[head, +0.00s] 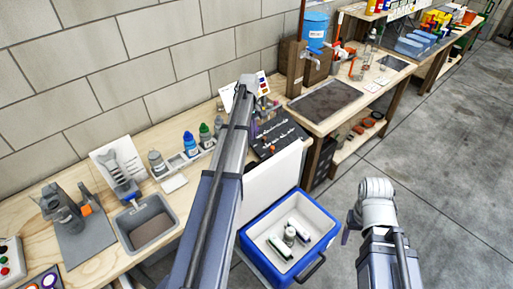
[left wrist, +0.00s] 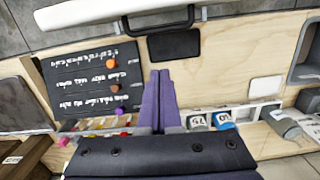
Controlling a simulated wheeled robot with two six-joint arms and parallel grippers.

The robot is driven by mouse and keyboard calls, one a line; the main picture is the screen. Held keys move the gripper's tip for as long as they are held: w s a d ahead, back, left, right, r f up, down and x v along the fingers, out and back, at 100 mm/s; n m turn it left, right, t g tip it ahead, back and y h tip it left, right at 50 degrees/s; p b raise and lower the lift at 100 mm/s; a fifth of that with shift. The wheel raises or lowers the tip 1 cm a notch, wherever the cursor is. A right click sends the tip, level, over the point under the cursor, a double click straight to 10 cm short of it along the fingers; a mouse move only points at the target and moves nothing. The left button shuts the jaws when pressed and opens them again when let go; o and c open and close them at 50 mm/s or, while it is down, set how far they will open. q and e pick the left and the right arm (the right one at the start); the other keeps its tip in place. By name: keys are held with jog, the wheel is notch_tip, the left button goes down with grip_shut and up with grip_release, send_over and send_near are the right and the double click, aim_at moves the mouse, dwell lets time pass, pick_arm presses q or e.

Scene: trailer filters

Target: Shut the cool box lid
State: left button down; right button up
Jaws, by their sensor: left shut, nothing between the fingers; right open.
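The cool box (head: 250,250) is blue with a white inside and stands on the floor in front of the bench. Its white lid (head: 272,180) is open and stands up on the bench side; what looks like its white edge (left wrist: 120,14) shows at the top of the left wrist view. My left gripper (left wrist: 160,75) is shut and empty over the bench, apart from the lid; in the head view my left arm mostly hides it. My right gripper (head: 346,236) is open, to the right of the box and apart from it; its fingers show only partly.
Several small items lie inside the box. The bench behind holds a dark board (head: 276,137) with coloured knobs, bottles (head: 190,143) and a grey bin (head: 172,207). A second bench (head: 335,122) stands further back. The floor at the right is clear.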

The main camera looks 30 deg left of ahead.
pick_arm(q)
notch_tip(320, 180, down, 10)
jog(key=s+d+b, duration=0.1)
jog(key=d+b, duration=0.1)
jog(key=b, duration=0.8)
jog(key=shift+s+d+n+b, duration=0.2)
jog(key=shift+d+n+b, duration=0.05)
jog(key=shift+n+b, duration=0.05)
